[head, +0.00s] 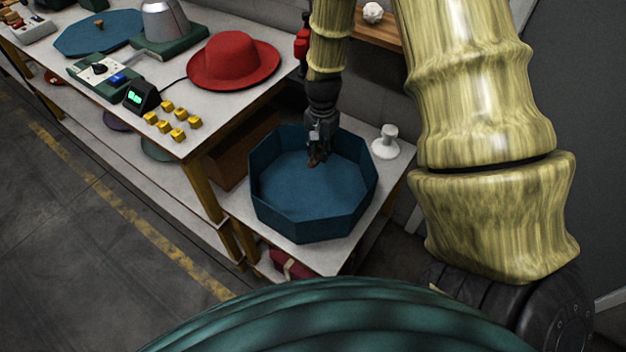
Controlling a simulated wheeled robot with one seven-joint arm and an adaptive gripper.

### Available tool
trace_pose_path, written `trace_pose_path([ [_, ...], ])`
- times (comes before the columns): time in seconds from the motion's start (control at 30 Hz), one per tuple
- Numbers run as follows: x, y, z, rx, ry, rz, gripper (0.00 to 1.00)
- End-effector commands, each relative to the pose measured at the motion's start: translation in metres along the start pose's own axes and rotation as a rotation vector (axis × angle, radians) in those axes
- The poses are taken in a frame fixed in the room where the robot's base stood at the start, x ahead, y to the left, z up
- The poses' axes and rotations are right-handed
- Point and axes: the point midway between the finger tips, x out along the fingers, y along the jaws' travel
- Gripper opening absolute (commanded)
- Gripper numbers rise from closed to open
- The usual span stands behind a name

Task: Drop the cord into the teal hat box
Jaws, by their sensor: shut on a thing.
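The teal hat box (298,218) is an open octagonal box on a low white side table, in the middle of the head view. My gripper (316,160) points down over the back part of the box, with its fingertips inside the outline of the opening. It is shut on a small brown thing, probably the cord (314,163), of which only a little shows at the fingertips. I cannot tell whether it touches the box floor. The visible floor of the box is bare.
A white spool-like object (386,142) stands right of the box. On the workbench (207,133) at left are a red hat (234,60), several yellow cubes (165,126), a small green display (141,96), and a teal octagonal lid (98,33).

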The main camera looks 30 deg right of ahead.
Motion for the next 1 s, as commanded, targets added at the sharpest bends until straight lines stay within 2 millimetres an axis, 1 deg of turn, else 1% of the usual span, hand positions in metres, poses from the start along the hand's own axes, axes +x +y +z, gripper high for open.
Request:
trace_pose_path([
  [0.03, 0.0094, 0.0, 0.0, 0.0, 0.0, 0.0, 0.14],
  [0.13, 0.0153, 0.0, -0.0001, 0.0, 0.0, 0.0, 0.14],
  [0.27, 0.0183, 0.0, -0.0001, 0.0, 0.0, 0.0, 0.14],
  [0.5, 0.0178, 0.0002, -0.0002, 0.0, 0.0, 0.0, 0.14],
  [0.53, 0.0178, 0.0002, -0.0001, 0.0, 0.0, 0.0, 0.28],
  [0.6, 0.0178, 0.0003, -0.0002, 0.0, 0.0, 0.0, 0.41],
  [0.67, 0.0178, 0.0003, -0.0002, 0.0, 0.0, 0.0, 0.51],
  [1.0, 0.0168, 0.0003, -0.0003, 0.0, 0.0, 0.0, 0.51],
])
